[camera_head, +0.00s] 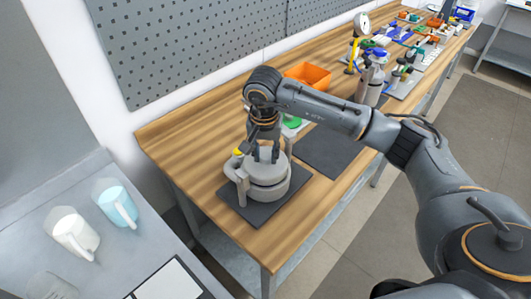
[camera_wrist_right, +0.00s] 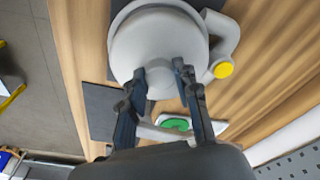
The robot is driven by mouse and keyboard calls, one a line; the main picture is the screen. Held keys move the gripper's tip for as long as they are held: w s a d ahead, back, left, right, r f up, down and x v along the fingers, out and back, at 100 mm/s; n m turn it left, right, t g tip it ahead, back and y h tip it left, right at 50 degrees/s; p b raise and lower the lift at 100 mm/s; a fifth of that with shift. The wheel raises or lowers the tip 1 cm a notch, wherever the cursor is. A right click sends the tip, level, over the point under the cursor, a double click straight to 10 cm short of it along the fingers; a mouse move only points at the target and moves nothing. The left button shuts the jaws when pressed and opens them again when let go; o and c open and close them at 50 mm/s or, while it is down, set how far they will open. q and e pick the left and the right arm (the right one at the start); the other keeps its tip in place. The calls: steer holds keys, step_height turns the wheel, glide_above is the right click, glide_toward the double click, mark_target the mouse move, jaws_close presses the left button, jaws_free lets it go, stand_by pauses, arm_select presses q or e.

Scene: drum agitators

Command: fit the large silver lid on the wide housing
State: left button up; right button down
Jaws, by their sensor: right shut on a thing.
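The wide housing (camera_head: 268,191) is a grey round body on a dark mat, with a side pipe (camera_head: 238,183) that has a yellow cap (camera_head: 237,152). The large silver lid (camera_head: 272,172) is a pale grey disc over the housing's top. In the right wrist view the lid (camera_wrist_right: 160,40) covers the housing's opening, with the yellow-capped pipe (camera_wrist_right: 222,55) beside it. I cannot tell whether it is fully seated. My right gripper (camera_head: 264,158) points down at the lid's middle, its fingers (camera_wrist_right: 158,78) shut on the lid's raised handle. My left gripper is not in view.
The dark mat (camera_head: 232,204) lies near the bench's front end. A green part (camera_head: 292,123) and an orange bin (camera_head: 310,74) stand behind my right gripper. A second dark mat (camera_head: 335,150) to the right is bare. Mugs (camera_head: 75,235) stand on a grey table at left.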

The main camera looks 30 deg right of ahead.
stand_by(0.9)
steer(key=shift+f+b, duration=0.15)
steer(key=shift+b, duration=0.35)
steer(key=shift+f+b, duration=0.3)
steer(key=shift+b, duration=0.05)
steer(key=shift+f+b, duration=0.3)
steer(key=shift+b, duration=0.15)
stand_by(0.9)
steer(key=shift+r, duration=0.1)
steer(key=c, duration=0.9)
jaws_free()
steer(key=shift+s, duration=0.1)
